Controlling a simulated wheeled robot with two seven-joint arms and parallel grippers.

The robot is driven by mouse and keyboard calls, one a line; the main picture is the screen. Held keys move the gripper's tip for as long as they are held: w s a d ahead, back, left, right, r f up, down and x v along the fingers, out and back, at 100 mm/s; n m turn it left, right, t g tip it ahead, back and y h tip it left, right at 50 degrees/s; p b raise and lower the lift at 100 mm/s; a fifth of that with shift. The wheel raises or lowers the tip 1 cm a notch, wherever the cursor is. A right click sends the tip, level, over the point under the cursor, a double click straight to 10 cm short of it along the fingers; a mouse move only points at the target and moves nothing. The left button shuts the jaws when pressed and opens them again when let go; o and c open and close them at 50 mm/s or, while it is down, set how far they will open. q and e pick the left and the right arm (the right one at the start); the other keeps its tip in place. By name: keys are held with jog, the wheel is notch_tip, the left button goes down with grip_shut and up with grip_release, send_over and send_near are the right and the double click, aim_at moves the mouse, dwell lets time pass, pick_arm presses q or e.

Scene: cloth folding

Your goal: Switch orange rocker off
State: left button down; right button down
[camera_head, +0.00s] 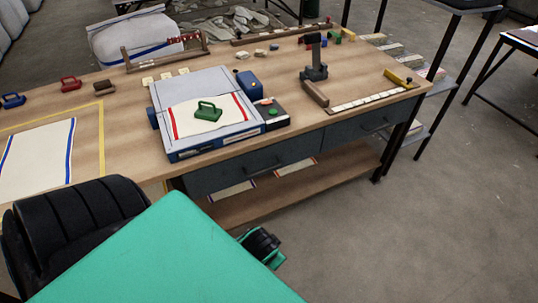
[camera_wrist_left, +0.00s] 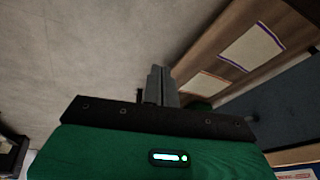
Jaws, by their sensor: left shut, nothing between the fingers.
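A blue-grey press-like machine (camera_head: 185,154) stands on the workbench in the head view. A white cloth with red stripes (camera_head: 185,120) lies on its top, with a green handle (camera_head: 208,111) over it. My right gripper is not in view.
The wooden workbench (camera_head: 320,124) holds a white cloth with blue stripes (camera_head: 38,158) at left and a dark clamp-like stand (camera_head: 314,72) at right. Drawers (camera_head: 252,167) and a lower shelf (camera_head: 290,190) are below. The floor (camera_head: 450,220) at right is clear.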

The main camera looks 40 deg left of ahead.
pick_arm(q)
jog(key=w+a+r+n+y, duration=0.3)
jog(key=w+a+r, duration=0.4)
jog(key=w, duration=0.4)
jog(key=w+a+r+n+y, duration=0.4)
jog(key=w+a+r, duration=0.4)
jog(key=w, duration=0.4)
jog(key=w+a+r+n+t+y, duration=0.1)
jog(key=w+a+r+n+y, duration=0.3)
jog(key=w, duration=0.8)
jog(key=a+r+y, duration=0.2)
jog(key=a+r, duration=0.2)
jog(key=r, duration=0.1)
jog(key=shift+w+b, duration=0.15)
jog(key=shift+b, duration=0.15)
jog(key=shift+r, duration=0.15)
